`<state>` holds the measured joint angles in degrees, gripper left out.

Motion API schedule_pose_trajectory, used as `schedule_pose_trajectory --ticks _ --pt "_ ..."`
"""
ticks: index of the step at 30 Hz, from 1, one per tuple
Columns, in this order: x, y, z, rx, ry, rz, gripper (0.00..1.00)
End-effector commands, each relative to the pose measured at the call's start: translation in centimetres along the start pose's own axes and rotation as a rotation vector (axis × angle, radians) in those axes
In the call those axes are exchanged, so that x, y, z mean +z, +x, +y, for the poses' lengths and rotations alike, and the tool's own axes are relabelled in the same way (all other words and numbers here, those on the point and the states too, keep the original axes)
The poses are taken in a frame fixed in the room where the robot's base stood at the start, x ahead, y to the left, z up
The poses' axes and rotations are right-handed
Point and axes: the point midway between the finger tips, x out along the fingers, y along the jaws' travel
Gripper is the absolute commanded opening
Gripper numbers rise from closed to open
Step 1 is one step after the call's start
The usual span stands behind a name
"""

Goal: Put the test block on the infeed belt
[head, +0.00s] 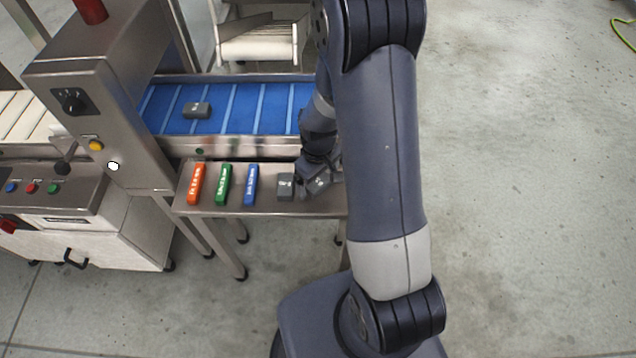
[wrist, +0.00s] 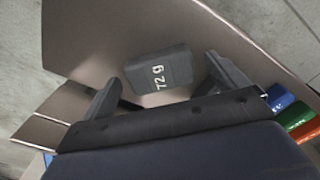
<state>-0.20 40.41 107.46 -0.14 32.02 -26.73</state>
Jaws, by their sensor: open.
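A grey block marked "72 g" (wrist: 160,68) lies on the steel side table (wrist: 95,45) in the wrist view, between and ahead of the spread fingers of my gripper (wrist: 165,88). My gripper is open and holds nothing. In the head view one grey block (head: 286,187) lies on the table beside my gripper (head: 319,180); another grey shape under the gripper is partly hidden by it. I cannot tell which of these is the 72 g block. The blue infeed belt (head: 240,108) runs behind the table, with another grey block (head: 197,110) lying on it.
Orange (head: 195,184), green (head: 222,185) and blue (head: 250,184) sticks lie in a row on the table's left part. A steel machine housing (head: 110,100) with knobs stands at left. My arm covers the belt's right end. Open floor lies to the right.

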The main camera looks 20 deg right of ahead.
Motion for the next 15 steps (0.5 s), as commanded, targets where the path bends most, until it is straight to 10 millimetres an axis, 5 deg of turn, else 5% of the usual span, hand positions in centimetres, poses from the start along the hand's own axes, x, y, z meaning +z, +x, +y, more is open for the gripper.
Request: schedule_pose_trajectory --ticks 6,15 --pt "0.00 0.01 -0.01 0.000 0.000 0.000 0.92" --pt "0.00 -0.01 -0.01 0.000 0.000 0.000 0.67"
